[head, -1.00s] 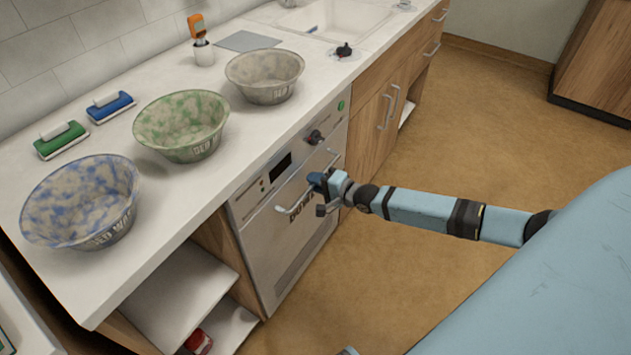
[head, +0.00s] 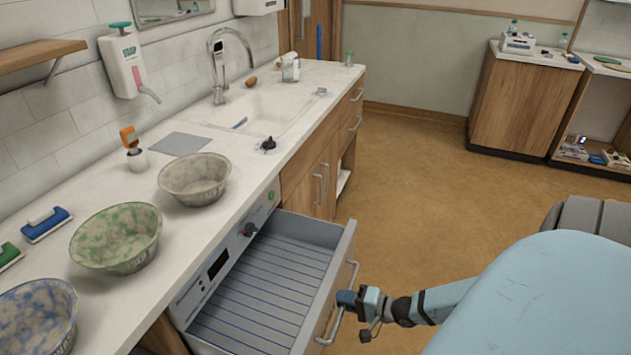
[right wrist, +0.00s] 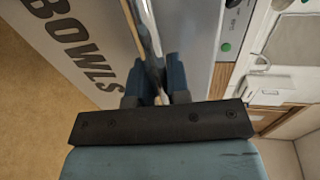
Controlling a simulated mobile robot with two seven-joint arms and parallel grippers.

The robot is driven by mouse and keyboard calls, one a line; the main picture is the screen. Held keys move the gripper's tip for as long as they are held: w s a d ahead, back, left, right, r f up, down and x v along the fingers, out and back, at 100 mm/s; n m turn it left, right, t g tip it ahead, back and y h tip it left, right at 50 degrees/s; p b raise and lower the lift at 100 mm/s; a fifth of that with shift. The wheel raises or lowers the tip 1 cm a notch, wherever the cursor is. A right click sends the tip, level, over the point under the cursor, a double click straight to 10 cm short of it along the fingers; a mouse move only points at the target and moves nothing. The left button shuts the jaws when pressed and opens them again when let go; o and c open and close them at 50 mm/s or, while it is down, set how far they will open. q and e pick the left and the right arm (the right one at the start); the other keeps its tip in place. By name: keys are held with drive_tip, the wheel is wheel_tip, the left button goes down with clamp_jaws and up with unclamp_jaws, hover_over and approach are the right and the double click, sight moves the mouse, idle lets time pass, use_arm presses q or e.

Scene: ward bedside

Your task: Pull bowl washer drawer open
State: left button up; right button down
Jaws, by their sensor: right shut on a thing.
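The bowl washer drawer (head: 262,286) stands pulled out from under the counter, and its ribbed inside is empty. Its front with the word BOWLS (right wrist: 75,45) shows in the right wrist view. My right gripper (head: 347,299) is shut on the drawer's bar handle (head: 335,318), at the front of the drawer. In the right wrist view the blue fingers (right wrist: 156,82) close around the handle bar (right wrist: 146,40). The washer's control panel (head: 222,262) has a dark knob and a green mark. My left gripper is not in view.
Three speckled bowls stand on the counter: blue (head: 38,318), green (head: 116,238) and grey (head: 195,180). The sink (head: 265,110) and tap lie beyond them. Open floor (head: 430,190) lies right of the drawer. A wooden cabinet (head: 520,108) stands far right.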

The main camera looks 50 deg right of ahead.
drive_tip(key=f+p+v, duration=0.1)
drive_tip(key=v, duration=0.5)
drive_tip(key=shift+s, duration=0.2)
drive_tip(key=c, duration=1.1)
unclamp_jaws()
drive_tip(key=shift+s+d, duration=0.1)
